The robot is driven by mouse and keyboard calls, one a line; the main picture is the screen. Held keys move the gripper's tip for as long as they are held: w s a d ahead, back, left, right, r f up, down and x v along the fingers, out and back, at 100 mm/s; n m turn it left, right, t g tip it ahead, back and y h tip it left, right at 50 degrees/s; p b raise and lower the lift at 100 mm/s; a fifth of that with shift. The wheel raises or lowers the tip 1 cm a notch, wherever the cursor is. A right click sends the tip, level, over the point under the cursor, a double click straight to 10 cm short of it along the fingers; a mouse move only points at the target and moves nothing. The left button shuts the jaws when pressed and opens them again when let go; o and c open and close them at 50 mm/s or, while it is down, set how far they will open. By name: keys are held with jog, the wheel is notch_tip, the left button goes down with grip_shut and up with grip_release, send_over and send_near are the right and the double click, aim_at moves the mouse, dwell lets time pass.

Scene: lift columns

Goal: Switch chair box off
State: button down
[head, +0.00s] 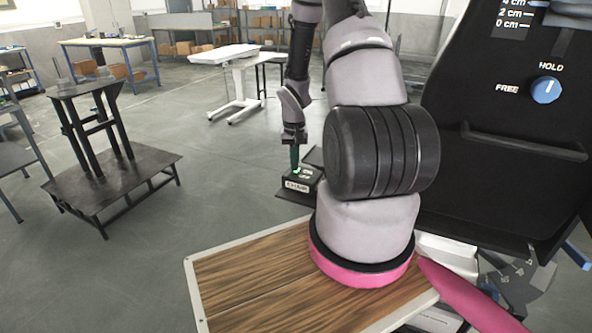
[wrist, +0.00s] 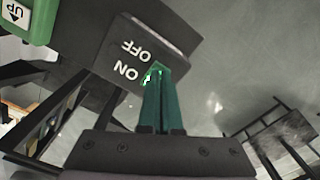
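The chair box (head: 298,187) is a small dark box with a light CHAIR label on its front. It sits at the edge of a dark platform in the middle of the head view. In the wrist view the chair box (wrist: 150,25) shows ON and OFF upside down on its face. My gripper (head: 294,165) points down at its top. In the wrist view my gripper (wrist: 160,72) has its teal fingers together, tips at the box's face beside the words. A bright green spot shows at the tips. The switch is largely hidden by them; I cannot tell contact or its position.
A green box marked UP (wrist: 28,18) is at the wrist view's top left. A black panel with a blue FREE/HOLD knob (head: 546,90) stands at right in the head view. A wood-topped table (head: 250,275) is in front. A dark stand (head: 105,180) is left; floor between is clear.

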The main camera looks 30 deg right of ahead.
jog(key=shift+r, duration=3.5)
jog(key=s+a+r+t, duration=0.2)
jog(key=s+a+r, duration=0.1)
jog(key=r, duration=0.9)
jog(key=s+a+r+t, duration=0.1)
jog(key=s+a+r, duration=0.15)
jog(key=r, duration=0.95)
jog(key=s+a+r+t+y, duration=0.1)
jog(key=s+a+r+t, duration=0.1)
jog(key=s+a+r, duration=0.2)
jog(key=s+a+r+t+y, duration=0.1)
jog(key=s+a+r, duration=0.3)
jog(key=s+r, duration=0.4)
jog(key=shift+s+t, duration=0.6)
jog(key=shift+s, duration=0.5)
